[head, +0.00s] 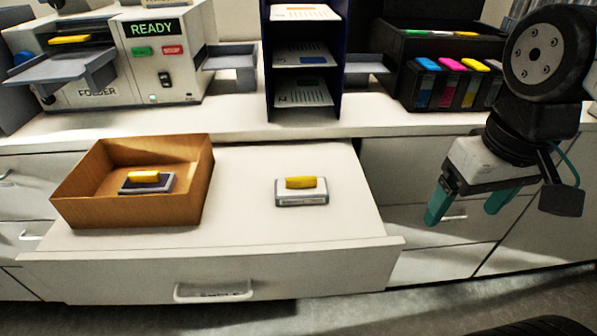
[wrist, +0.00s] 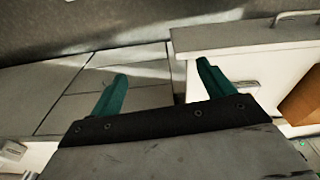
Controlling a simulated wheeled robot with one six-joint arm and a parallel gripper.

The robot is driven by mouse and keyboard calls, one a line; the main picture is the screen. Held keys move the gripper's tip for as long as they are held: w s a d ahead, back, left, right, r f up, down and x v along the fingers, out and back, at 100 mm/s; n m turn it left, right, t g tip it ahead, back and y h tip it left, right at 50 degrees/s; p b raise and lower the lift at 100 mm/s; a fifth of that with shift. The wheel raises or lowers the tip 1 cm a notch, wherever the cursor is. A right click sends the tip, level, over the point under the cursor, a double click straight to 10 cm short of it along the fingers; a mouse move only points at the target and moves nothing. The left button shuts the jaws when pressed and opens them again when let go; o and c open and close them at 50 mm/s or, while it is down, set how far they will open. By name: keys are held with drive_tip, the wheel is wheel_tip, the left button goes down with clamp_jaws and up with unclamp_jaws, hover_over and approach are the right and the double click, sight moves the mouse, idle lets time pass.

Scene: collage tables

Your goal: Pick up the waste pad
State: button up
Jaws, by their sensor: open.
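Two small pads with yellow handles are in the head view, and no readable label tells me which is the waste pad. A dark pad (head: 146,187) lies inside a brown open box. A pale grey-white pad (head: 302,199) lies flat on the pulled-out drawer (head: 250,240), to the right of the box. My gripper (head: 465,210) hangs to the right of the drawer, apart from both pads. Its teal fingers are spread and empty, and they also show in the wrist view (wrist: 160,76). Neither pad shows clearly in the wrist view.
The brown box (head: 80,185) stands on the drawer's left part; its side shows in the wrist view (wrist: 303,100). Behind are a folder machine (head: 160,60), a dark shelf rack (head: 303,60) and a black printer (head: 420,40) with coloured cartridges. The drawer around the pale pad is clear.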

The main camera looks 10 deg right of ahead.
drive_tip(key=w+a+n, duration=0.3)
drive_tip(key=w+n, duration=0.1)
drive_tip(key=w, duration=0.2)
drive_tip(key=n+g, duration=0.1)
drive_tip(key=n, duration=1.2)
hover_over(301, 178)
drive_tip(key=f, duration=0.3)
drive_tip(key=shift+w+d+f, duration=0.3)
drive_tip(key=shift+d, duration=0.05)
drive_tip(key=shift+a+f, duration=0.2)
drive_tip(key=shift+f, duration=0.15)
drive_tip(key=f, duration=0.7)
drive_tip(key=shift+s+a+f, duration=0.1)
drive_tip(key=shift+s, duration=0.15)
drive_tip(key=c, duration=1.1)
